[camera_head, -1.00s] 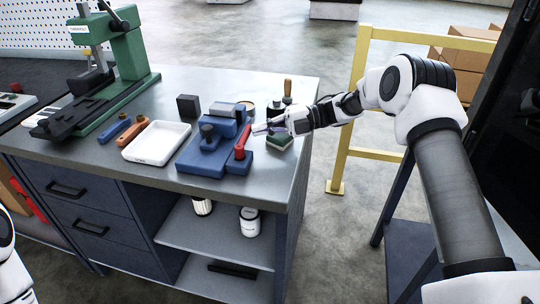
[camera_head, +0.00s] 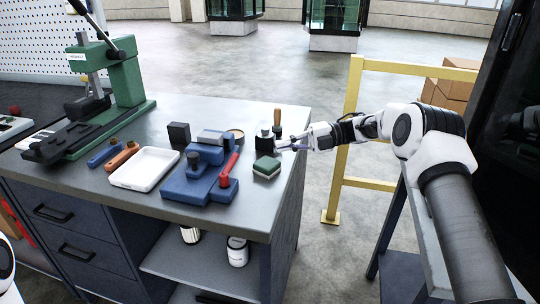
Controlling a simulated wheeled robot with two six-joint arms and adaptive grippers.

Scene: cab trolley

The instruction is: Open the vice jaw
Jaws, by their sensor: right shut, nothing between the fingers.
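The blue vice (camera_head: 189,187) stands on the workbench right of the white tray. A grey block (camera_head: 210,137) shows at its back, by the jaws. The red handle (camera_head: 229,167) stands tilted on its right side, its top leaning right. How wide the jaw gap is cannot be made out. My right gripper (camera_head: 281,146) is shut and empty. It is right of the vice, apart from the red handle, above and behind the green-topped block. My left gripper is out of view; only a bit of my left arm shows at the left edge.
A green-topped block (camera_head: 267,166), a dark bottle and a wooden-handled tool (camera_head: 277,119) stand near my right gripper. The white tray (camera_head: 145,168), a black block (camera_head: 179,133) and a green press (camera_head: 125,78) are left. A yellow rail (camera_head: 345,150) stands beyond the bench's right edge.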

